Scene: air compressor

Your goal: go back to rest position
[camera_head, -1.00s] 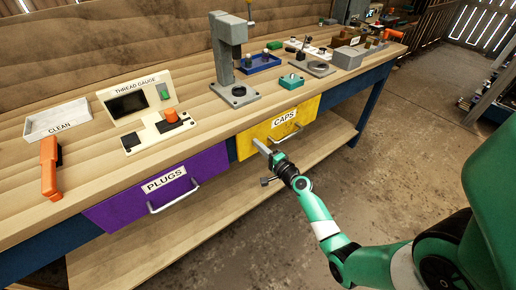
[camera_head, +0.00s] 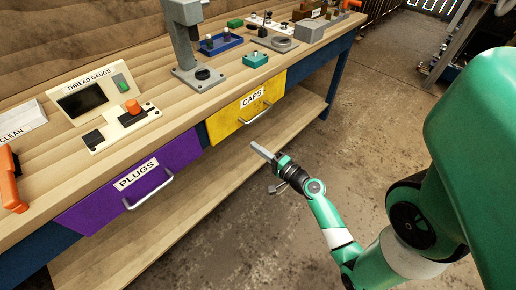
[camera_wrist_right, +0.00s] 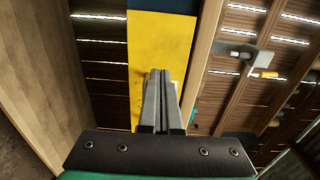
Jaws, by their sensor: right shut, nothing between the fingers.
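My right gripper (camera_head: 262,151) is shut and empty. In the head view it hangs in front of the workbench, below the yellow CAPS drawer (camera_head: 246,117) and apart from its handle. In the right wrist view the gripper's two fingers (camera_wrist_right: 159,95) lie side by side, with the yellow drawer front (camera_wrist_right: 150,45) behind them. The green right arm reaches in from the lower right. My left gripper and left arm are not in view.
The purple PLUGS drawer (camera_head: 130,184) sits left of the yellow one; both look closed. The bench top carries a thread gauge (camera_head: 92,97), a grey press (camera_head: 185,40), a blue tray (camera_head: 220,44) and a teal block (camera_head: 256,59). A lower shelf (camera_head: 150,235) runs underneath. The concrete floor (camera_head: 385,110) at right is clear.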

